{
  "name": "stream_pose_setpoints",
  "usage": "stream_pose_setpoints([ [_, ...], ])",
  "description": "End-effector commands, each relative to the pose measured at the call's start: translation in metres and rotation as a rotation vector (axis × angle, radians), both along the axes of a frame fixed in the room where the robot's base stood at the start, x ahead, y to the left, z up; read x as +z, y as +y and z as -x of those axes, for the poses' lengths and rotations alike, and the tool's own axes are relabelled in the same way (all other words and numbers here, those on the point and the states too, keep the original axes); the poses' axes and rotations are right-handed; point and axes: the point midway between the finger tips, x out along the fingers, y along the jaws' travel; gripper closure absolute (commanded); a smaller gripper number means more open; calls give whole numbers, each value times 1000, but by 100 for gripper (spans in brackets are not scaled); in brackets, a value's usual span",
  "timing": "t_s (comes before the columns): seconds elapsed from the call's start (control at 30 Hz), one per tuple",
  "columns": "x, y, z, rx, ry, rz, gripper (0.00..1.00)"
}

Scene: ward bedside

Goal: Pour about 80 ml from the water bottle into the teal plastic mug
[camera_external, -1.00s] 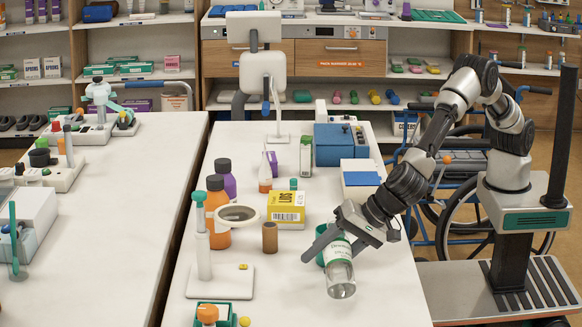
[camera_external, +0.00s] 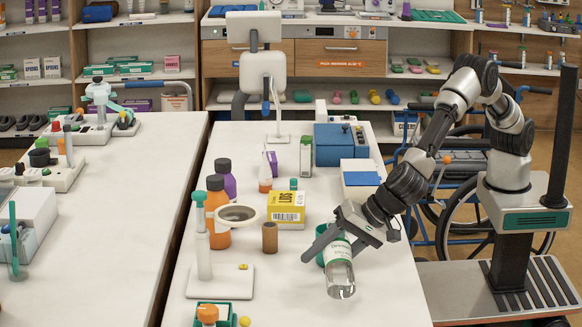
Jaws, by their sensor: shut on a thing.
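The clear water bottle (camera_external: 340,274), with a green and white label, is held in my gripper (camera_external: 335,240) over the right side of the near table. Its base end points toward the camera and it looks tilted. Its neck and mouth are hidden behind my gripper. My gripper is shut on the bottle. I cannot see inside the mug, nor whether any water is flowing.
A brown cup (camera_external: 270,238) and a yellow box (camera_external: 286,209) stand left of the mug. A blue-and-white box (camera_external: 360,179) lies behind. The table front right (camera_external: 375,300) is clear.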

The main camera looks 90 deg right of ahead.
Motion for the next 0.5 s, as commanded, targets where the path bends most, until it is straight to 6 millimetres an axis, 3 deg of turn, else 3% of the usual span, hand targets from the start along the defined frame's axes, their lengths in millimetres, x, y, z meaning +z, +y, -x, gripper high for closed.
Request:
stream_pose_setpoints([
  [0.5, 3, -6, 0, -1, -5, 103, 83],
])
